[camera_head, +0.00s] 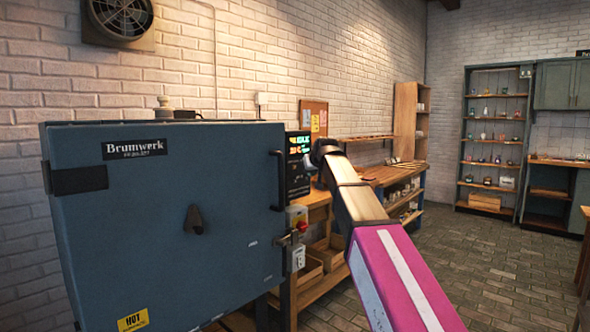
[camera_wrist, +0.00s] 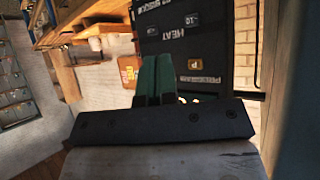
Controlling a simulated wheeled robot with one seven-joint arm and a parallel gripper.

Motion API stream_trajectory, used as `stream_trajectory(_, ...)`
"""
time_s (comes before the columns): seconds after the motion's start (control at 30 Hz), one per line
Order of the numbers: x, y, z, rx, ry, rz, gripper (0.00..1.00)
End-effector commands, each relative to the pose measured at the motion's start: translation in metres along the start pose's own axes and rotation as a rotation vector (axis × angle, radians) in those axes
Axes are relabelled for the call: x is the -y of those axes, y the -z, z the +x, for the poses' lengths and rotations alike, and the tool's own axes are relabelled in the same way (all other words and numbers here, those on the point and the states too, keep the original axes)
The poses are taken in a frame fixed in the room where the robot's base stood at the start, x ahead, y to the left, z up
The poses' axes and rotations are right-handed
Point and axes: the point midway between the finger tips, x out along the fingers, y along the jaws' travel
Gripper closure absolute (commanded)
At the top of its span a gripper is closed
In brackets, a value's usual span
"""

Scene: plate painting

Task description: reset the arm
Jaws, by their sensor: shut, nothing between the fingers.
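My arm, pink with a white stripe, reaches up from the lower right in the head view. Its dark wrist end is in front of the control panel (camera_head: 299,165) beside the blue kiln (camera_head: 160,220). The fingertips cannot be made out there. In the wrist view my gripper (camera_wrist: 155,75) shows as two green fingers close together, shut and empty. The kiln door, marked Brumwerk, looks closed.
A wooden workbench (camera_head: 385,174) with shelves runs along the brick wall behind my arm. A tall shelf unit (camera_head: 463,165) with small wares stands at the back right. The paved floor (camera_head: 490,265) between is clear. The kiln's door handle (camera_head: 278,180) sticks out near my wrist.

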Motion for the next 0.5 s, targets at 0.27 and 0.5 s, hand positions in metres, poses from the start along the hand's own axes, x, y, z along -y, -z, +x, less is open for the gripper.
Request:
stream_trajectory(0.27, -0.001, -0.004, 0.002, 0.005, -0.001, 0.002, 1.0)
stream_trajectory(0.5, -0.021, -0.082, 0.031, 0.106, -0.022, 0.036, 1.0)
